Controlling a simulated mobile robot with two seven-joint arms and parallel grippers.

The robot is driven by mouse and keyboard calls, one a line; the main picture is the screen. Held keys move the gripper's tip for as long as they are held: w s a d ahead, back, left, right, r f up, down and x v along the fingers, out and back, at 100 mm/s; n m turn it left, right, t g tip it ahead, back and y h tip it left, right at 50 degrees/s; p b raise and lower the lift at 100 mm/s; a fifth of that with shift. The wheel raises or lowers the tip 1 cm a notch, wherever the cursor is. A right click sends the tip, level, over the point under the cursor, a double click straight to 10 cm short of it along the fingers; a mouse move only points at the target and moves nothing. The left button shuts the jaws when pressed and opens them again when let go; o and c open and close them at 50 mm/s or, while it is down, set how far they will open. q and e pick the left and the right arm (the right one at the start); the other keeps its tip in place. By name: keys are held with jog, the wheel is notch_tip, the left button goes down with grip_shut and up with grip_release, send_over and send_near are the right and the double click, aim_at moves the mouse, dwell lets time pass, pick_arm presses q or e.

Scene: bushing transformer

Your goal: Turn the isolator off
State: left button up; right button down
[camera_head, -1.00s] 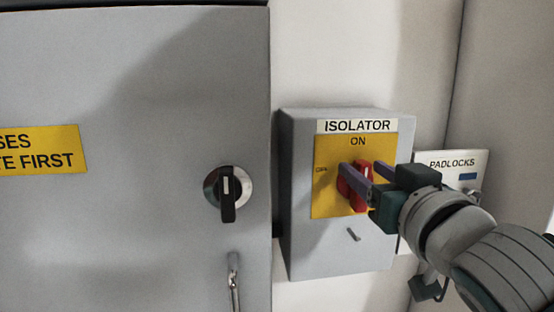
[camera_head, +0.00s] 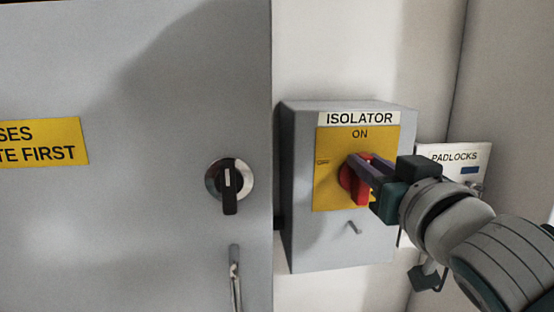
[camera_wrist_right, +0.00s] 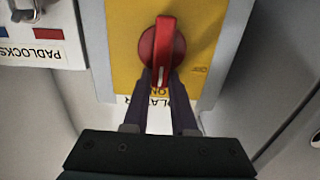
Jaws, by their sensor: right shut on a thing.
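The isolator (camera_head: 304,238) is a grey box on the wall with a yellow plate (camera_head: 331,198) marked ON at the top. Its red rotary knob (camera_head: 361,190) is partly hidden behind my right gripper (camera_head: 360,161) in the head view. The right wrist view is upside down and shows the red knob (camera_wrist_right: 163,42) with its handle in line with the ON label. My right gripper (camera_wrist_right: 162,77) is shut on the ON-side end of the handle, one finger on each side. My left gripper is not in view.
A grey cabinet (camera_head: 130,120) with a black rotary handle (camera_head: 229,187) stands to the left. A small pin (camera_head: 353,227) sticks out below the yellow plate. The PADLOCKS board (camera_head: 455,157) is close to the right, partly behind my right arm.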

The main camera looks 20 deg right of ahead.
aim_at(338, 176)
jog(key=shift+a+n, duration=0.1)
jog(key=shift+n, duration=0.2)
jog(key=n, duration=0.2)
jog(key=a+n, duration=0.1)
jog(key=n, duration=0.2)
jog(key=a+n, duration=0.1)
jog(key=n, duration=0.2)
jog(key=shift+w+f+b, duration=0.25)
jog(key=shift+f+b, duration=0.1)
jog(key=shift+f, duration=0.05)
jog(key=n, duration=0.3)
jog(key=f+n, duration=0.1)
jog(key=n, duration=0.1)
jog(key=shift+w+a+f+n+b, duration=0.1)
jog(key=shift+a+n+b, duration=0.2)
jog(key=shift+b, duration=0.1)
jog(key=n, duration=0.3)
jog(key=shift+a+f, duration=0.1)
jog(key=shift+f, duration=0.25)
jog(key=shift+f+n, duration=0.1)
jog(key=shift+n, duration=0.4)
